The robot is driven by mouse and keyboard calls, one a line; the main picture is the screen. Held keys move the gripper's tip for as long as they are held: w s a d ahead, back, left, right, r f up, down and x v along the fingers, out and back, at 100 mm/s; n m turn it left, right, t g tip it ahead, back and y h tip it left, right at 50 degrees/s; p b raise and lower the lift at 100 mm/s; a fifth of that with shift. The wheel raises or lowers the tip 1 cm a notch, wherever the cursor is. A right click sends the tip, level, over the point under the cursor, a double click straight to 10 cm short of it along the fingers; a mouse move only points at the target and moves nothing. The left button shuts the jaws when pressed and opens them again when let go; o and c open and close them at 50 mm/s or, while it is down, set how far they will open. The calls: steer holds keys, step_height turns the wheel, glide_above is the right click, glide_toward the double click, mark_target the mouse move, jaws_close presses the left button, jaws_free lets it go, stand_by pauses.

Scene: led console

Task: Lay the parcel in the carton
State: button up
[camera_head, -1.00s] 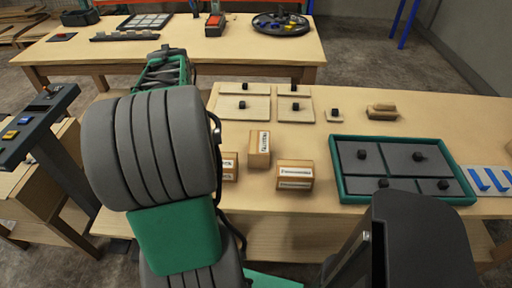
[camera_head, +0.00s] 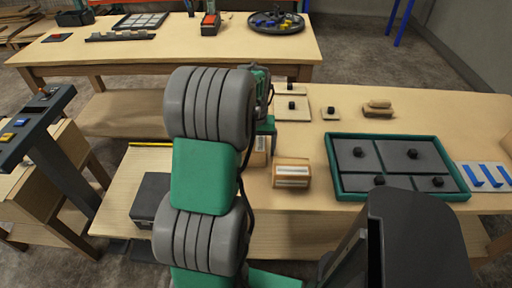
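Small brown labelled boxes stand on the wooden bench. One box (camera_head: 291,173) is in clear view, and another (camera_head: 258,157) is partly hidden behind my arm. I cannot tell which is the parcel. A tan-brown shape (camera_head: 508,142) is cut off at the right edge; I cannot tell if it is the carton. My arm reaches forward over the bench, left of the clear box. Green parts of its far end (camera_head: 267,125) show close above the half-hidden box. The fingers are hidden, so their opening and any contact cannot be seen.
A green-rimmed tray (camera_head: 334,170) with dark knobbed plates lies right of the boxes. Blue pieces (camera_head: 487,176) lie beyond it. Knobbed wooden plates (camera_head: 292,108) and stacked brown blocks (camera_head: 378,106) are behind. A dark grey box (camera_head: 150,198) sits at left. Another table (camera_head: 200,60) stands farther back.

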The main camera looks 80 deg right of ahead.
steer(key=shift+c, duration=0.3)
jaws_close()
stand_by(0.6)
steer(key=shift+r, duration=0.1)
